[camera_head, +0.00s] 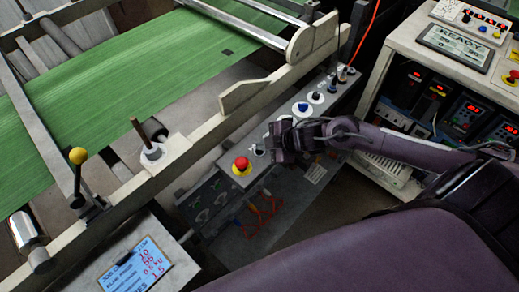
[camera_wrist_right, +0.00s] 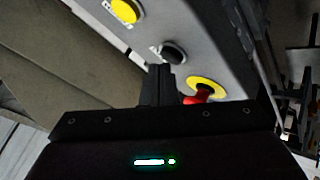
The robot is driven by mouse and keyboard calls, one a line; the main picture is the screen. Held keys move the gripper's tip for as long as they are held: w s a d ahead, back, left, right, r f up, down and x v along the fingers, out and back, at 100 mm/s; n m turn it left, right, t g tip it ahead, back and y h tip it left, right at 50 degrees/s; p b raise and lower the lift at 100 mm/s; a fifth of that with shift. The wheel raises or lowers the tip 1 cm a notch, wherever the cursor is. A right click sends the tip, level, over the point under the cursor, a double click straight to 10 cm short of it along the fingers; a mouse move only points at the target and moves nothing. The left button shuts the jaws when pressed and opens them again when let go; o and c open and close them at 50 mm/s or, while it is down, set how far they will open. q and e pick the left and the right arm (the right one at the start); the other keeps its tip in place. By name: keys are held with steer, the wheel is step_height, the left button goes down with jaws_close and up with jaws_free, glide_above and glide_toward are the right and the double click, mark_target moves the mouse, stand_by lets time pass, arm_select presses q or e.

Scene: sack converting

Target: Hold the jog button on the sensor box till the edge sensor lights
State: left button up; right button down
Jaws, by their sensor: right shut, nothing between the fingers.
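The sensor box (camera_head: 330,92) is a long grey panel beside the machine frame, with a row of buttons. It carries a red mushroom button on a yellow ring (camera_head: 241,165), which also shows in the right wrist view (camera_wrist_right: 205,90). A black knob (camera_wrist_right: 173,51) and a yellow button (camera_wrist_right: 125,10) follow in that view. I cannot tell which control is the jog button. My right gripper (camera_head: 284,142) is shut and empty over the panel, its fingertips close to the black knob in the wrist view; contact is unclear. No lit edge sensor can be made out. My left gripper is out of view.
A green web (camera_head: 130,75) runs over the machine at left, beside a pale frame rail. A blue-white display (camera_head: 135,268) stands at lower left. A console with a READY screen (camera_head: 458,47) stands at right. Orange cables (camera_head: 262,215) hang below the panel.

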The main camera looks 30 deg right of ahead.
mark_target(263, 152)
steer(key=shift+f, duration=0.45)
stand_by(1.5)
steer(key=shift+r, duration=0.1)
stand_by(3.0)
steer(key=shift+r+p, duration=0.8)
steer(key=shift+r, duration=0.1)
step_height(263, 152, up, 5)
steer(key=p, duration=0.5)
stand_by(0.9)
